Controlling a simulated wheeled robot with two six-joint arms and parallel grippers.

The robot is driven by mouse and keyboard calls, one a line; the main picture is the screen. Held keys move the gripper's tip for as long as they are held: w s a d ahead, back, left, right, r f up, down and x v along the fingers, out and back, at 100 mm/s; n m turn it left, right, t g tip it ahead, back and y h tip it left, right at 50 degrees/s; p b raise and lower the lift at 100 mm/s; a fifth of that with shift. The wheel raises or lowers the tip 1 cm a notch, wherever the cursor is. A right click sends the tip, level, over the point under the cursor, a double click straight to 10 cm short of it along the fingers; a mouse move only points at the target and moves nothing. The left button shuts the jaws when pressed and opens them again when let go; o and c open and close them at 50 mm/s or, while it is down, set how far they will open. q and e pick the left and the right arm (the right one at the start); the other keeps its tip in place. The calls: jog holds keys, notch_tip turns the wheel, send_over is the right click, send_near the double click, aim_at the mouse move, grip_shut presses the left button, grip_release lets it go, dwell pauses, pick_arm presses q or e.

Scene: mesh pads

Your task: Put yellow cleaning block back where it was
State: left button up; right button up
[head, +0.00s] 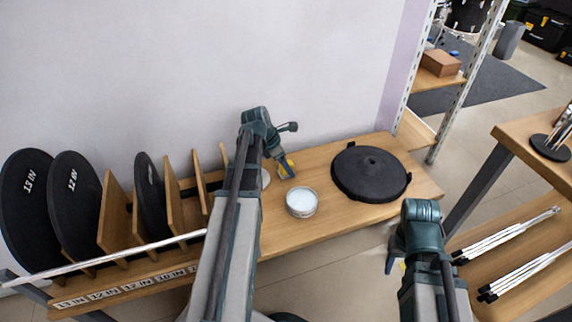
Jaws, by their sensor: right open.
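I cannot make out a yellow cleaning block for certain. My left gripper (287,168) is over the wooden bench (330,215), just behind a round clear dish (301,202) with pale contents.
A black round pad or lid (370,172) lies on the bench's right part. A wooden rack (115,225) with dark discs stands at the left. A pale round thing (266,178) is partly hidden by my left arm. A wooden shelf table (535,145) stands at the right.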

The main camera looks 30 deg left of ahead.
pick_arm(q)
jog(key=shift+s+r+p, duration=0.1)
jog(key=shift+r+p, duration=0.35)
jog(key=shift+p, duration=0.05)
jog(key=p+v, duration=1)
jog(key=v, duration=0.1)
jog(key=shift+r, duration=0.15)
jog(key=shift+s+a, duration=0.1)
jog(key=s+d+m+g+y, duration=0.1)
jog(key=s+d+m, duration=0.3)
jog(key=d+m, duration=0.6)
jog(key=s+d+f+m+g+y, duration=0.1)
jog(key=s+d+m, duration=0.3)
jog(key=d+m, duration=0.7)
jog(key=s+d+m+g+y, duration=0.1)
jog(key=s+d+m, duration=0.4)
jog(key=d+m, duration=0.6)
jog(key=shift+d+f+g+y, duration=0.3)
jog(key=shift+d+f+y, duration=0.05)
jog(key=shift+d+y, duration=0.4)
